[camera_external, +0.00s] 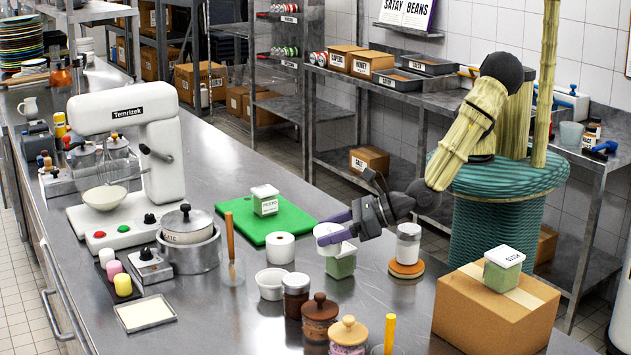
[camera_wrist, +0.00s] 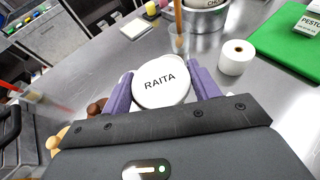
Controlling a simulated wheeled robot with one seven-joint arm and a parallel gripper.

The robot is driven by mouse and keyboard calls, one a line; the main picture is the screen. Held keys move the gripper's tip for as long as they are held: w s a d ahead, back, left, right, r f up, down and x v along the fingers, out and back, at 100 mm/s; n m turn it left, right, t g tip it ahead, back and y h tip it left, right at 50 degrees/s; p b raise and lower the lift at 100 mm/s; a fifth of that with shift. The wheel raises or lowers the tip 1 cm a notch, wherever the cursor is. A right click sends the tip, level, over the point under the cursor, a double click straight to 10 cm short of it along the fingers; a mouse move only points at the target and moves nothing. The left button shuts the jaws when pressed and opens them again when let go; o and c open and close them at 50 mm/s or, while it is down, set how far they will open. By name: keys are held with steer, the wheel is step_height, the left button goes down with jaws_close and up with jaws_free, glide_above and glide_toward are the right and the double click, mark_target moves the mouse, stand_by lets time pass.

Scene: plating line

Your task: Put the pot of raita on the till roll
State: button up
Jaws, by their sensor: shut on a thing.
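The pot of raita (camera_wrist: 162,86) has a round white lid marked RAITA. It sits between the purple fingers of my gripper (camera_wrist: 163,92), which is shut on it. In the external view the pot (camera_external: 329,236) shows as a white tub at the end of my gripper (camera_external: 338,230), lid turned partly out of sight. The till roll (camera_external: 280,247) is a white upright roll on the steel counter, left of the pot. It also shows in the wrist view (camera_wrist: 236,57), to the right of and beyond the pot, apart from it. Its top looks bare.
A green-bodied pot (camera_external: 341,266) stands just below and partly behind the raita.

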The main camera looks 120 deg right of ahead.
steer(key=d+r+m+g+h, duration=0.1)
steer(key=d+r+m, duration=0.1)
steer(key=d, duration=0.8)
steer(key=d+r+m+g+h, duration=0.2)
steer(key=d, duration=0.9)
steer(key=shift+r+g, duration=0.2)
steer(key=shift+g, duration=0.1)
steer(key=shift+w, duration=0.1)
glide_above(281, 238)
steer(key=shift+f+p, duration=0.4)
steer(key=shift+f, duration=2.55)
steer(key=shift+f+p, duration=0.55)
steer(key=shift+f, duration=1.55)
steer(key=shift+f, duration=0.1)
steer(key=o, duration=1)
